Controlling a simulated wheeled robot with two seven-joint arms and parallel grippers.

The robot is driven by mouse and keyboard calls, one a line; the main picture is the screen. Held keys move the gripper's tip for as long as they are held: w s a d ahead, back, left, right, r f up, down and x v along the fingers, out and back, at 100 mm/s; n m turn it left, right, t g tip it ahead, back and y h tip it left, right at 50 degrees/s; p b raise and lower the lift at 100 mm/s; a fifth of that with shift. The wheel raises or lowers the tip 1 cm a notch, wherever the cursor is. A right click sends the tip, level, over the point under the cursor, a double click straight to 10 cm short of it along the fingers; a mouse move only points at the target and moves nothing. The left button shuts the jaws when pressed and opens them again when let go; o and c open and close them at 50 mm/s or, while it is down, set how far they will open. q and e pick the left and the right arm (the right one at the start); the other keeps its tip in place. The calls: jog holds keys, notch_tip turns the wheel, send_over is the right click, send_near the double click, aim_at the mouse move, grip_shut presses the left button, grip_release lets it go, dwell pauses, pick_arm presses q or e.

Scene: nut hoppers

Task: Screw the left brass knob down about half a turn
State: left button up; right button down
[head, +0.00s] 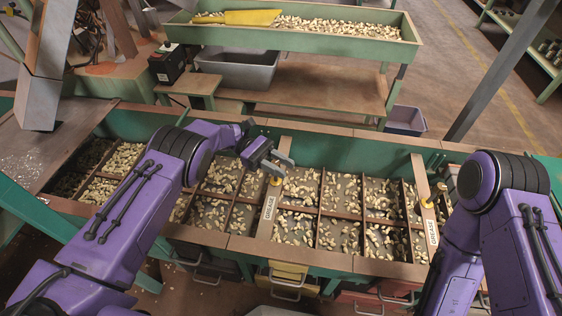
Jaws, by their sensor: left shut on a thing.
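The left brass knob (275,181) sits on a wooden crossbar (263,228) with a white label, which spans the nut trays. My left gripper (279,170) is at the knob from above, its grey fingers shut on it. The fingers hide most of the knob, so its turn angle cannot be read. A second brass knob (427,203) is on the right labelled crossbar (432,247), clear of any gripper. My right arm shows at the right, but its gripper is out of view.
The green hopper bench (330,149) holds divided compartments of nuts around both crossbars. Drawers with metal handles (287,283) hang below its front edge. Behind stand a green trough (300,43) of nuts with a yellow scoop (250,17) and a grey bin (237,68).

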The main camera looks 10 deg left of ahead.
pick_arm(q)
jog(key=shift+m+g+p, duration=0.3)
jog(key=shift+g, duration=0.1)
jog(key=shift+y, duration=0.3)
jog(key=o, duration=1)
jog(key=shift+c, duration=0.2)
jog(key=s+d+r+p, duration=0.2)
jog(key=s+r+p, duration=0.8)
jog(key=s+r, duration=0.3)
jog(key=shift+s+d, duration=0.2)
jog(key=shift+s, duration=0.25)
